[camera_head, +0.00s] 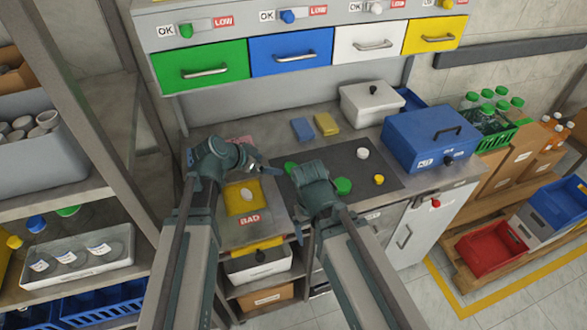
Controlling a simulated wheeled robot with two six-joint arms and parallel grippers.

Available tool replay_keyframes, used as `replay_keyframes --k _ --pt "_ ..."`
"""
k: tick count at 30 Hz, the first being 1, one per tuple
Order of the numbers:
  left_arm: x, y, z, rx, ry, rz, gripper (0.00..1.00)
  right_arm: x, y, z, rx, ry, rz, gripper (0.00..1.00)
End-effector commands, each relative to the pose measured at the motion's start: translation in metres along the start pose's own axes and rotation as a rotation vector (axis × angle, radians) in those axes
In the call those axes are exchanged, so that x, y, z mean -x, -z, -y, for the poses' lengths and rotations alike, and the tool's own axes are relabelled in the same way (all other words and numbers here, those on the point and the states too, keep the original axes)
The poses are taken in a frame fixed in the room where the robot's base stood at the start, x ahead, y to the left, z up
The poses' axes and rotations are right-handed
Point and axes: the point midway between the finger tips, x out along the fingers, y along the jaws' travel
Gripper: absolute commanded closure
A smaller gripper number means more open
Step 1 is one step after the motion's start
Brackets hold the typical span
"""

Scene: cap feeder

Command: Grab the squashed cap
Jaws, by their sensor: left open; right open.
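Several caps lie on the dark mat (393,165) on the bench. They are a green cap (343,186) just right of my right gripper, another green cap (290,168) partly hidden beside it, a white cap (362,153) and a yellow cap (379,180). I cannot tell from this view which one is squashed. My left gripper (256,164) is open, above the bench left of the mat. My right gripper (296,190) is open over the mat's left part. Its fingers are hard to make out, and neither gripper holds anything.
A yellow-framed opening (231,200) with a pale round item and a BAD label (249,219) is at the bench's front left. A blue lidded box (430,135), a white lidded box (370,103) and blue and yellow sponges (326,124) stand behind. Coloured drawers (290,65) hang above.

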Motion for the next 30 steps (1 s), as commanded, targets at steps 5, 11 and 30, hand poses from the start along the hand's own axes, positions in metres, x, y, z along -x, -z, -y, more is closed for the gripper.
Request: replay_keyframes --k 5,11,30 --pt "-0.029 -0.003 0.001 0.000 -0.002 0.000 0.00 -0.022 0.002 0.002 0.000 0.000 0.000 0.09" --pt "-0.067 -0.004 0.001 -0.001 -0.002 0.001 0.00 -0.050 0.003 0.005 0.000 0.000 0.000 0.09" --pt "-0.119 -0.002 -0.001 -0.001 -0.002 0.002 0.00 -0.085 0.005 0.008 0.000 0.000 0.000 0.09"
